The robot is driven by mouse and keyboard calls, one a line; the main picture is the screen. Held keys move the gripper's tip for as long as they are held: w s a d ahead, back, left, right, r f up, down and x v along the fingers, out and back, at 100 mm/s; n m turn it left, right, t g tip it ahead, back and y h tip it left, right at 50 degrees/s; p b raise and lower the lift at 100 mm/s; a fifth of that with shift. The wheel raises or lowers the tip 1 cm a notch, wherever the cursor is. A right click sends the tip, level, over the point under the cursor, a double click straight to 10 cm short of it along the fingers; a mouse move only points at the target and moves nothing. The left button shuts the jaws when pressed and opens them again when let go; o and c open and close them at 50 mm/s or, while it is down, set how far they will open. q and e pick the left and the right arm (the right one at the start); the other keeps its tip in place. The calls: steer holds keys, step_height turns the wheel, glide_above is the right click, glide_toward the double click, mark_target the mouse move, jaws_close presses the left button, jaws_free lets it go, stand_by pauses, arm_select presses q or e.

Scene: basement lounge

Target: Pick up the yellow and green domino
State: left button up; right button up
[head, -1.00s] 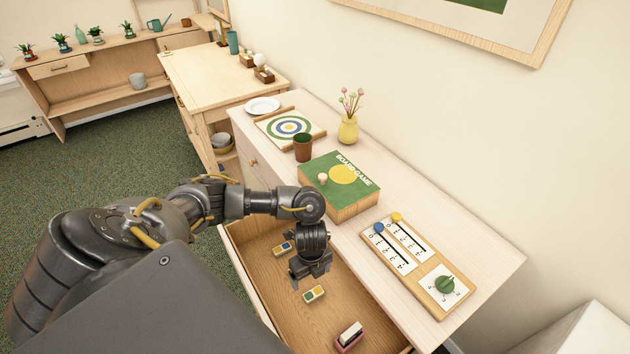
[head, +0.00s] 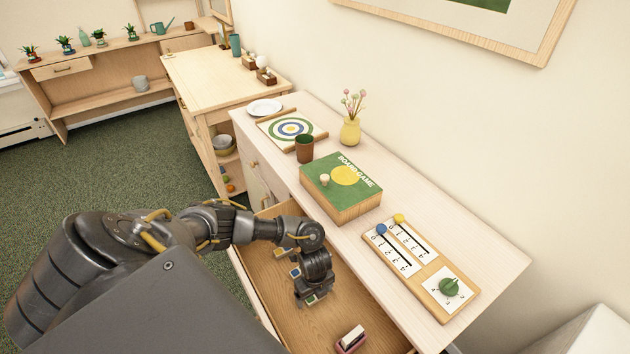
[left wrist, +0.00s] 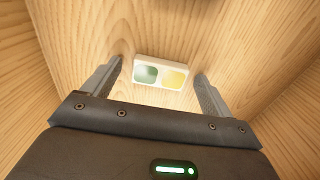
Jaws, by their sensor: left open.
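The yellow and green domino is a small white tile with one green and one yellow half. In the left wrist view, the domino (left wrist: 161,73) lies flat on the wooden drawer floor, between and slightly beyond my left fingertips. In the head view, my left gripper (head: 311,301) reaches down into the open drawer and mostly hides the domino. My left gripper (left wrist: 158,70) is open, with one finger on each side of the domino and visible gaps. My right gripper is not in view.
The open drawer (head: 300,335) also holds a pink-based eraser (head: 351,338) and other small domino-like tiles (head: 294,272) partly behind my arm. Above it, the cabinet top carries a green game box (head: 340,185) and a slider board (head: 420,267). The drawer walls surround my gripper.

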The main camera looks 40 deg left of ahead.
arm_select(q)
steer(key=c, duration=1)
steer(key=shift+c, duration=0.3)
